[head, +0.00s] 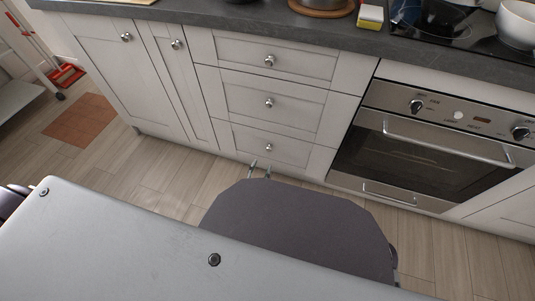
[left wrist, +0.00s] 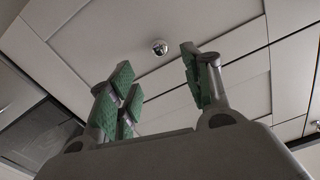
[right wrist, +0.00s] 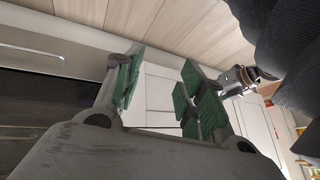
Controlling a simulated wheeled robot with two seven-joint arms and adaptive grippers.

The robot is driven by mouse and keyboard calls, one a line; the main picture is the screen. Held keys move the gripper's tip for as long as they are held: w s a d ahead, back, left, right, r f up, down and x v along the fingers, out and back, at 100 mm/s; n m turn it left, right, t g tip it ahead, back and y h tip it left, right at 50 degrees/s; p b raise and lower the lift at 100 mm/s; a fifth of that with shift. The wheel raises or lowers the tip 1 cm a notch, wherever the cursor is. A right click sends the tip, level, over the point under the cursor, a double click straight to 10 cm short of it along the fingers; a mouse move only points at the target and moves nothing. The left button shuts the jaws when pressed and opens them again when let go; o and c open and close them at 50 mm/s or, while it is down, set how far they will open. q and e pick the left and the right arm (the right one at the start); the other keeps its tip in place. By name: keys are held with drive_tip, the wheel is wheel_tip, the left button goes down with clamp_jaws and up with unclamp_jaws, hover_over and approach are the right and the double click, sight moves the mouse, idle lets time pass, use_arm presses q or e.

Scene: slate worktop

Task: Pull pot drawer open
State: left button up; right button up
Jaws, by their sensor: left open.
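A stack of three white drawers stands under the worktop; the pictures do not name which is the pot drawer. The bottom drawer (head: 245,144) is shut, with a round metal knob (head: 268,147). My left gripper (head: 260,168) is just below that knob in the head view, mostly hidden by my dark arm. In the left wrist view a knob (left wrist: 160,47) shows beyond the gap between the open green-padded fingers (left wrist: 157,70), not gripped. My right gripper (right wrist: 158,78) is open and empty in the right wrist view; it is hidden in the head view.
An oven (head: 430,145) with a bar handle stands right of the drawers. White cupboard doors (head: 115,65) are at the left. Pots and a yellow sponge (head: 370,14) sit on the worktop (head: 300,38). The wooden floor (head: 165,180) before the drawers is clear.

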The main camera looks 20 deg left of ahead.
sight(268, 150)
use_arm(q)
drive_tip(key=w+b, duration=0.2)
drive_tip(key=w, duration=0.5)
drive_tip(key=shift+w+d+b, duration=0.15)
drive_tip(key=shift+w+b, duration=0.15)
drive_tip(key=shift+b, duration=0.05)
drive_tip(key=shift+w+b, duration=0.4)
drive_tip(key=shift+w, duration=0.7)
use_arm(e)
drive_tip(key=shift+t+y, duration=0.4)
drive_tip(key=shift+t, duration=0.1)
drive_tip(key=shift+w+a+f, duration=0.1)
drive_tip(key=shift+a+f, duration=0.15)
drive_tip(key=shift+f, duration=1.05)
drive_tip(key=shift+w+a+f, duration=0.1)
drive_tip(key=shift+a+f, duration=0.1)
drive_tip(key=shift+f, duration=1.05)
use_arm(q)
clamp_jaws()
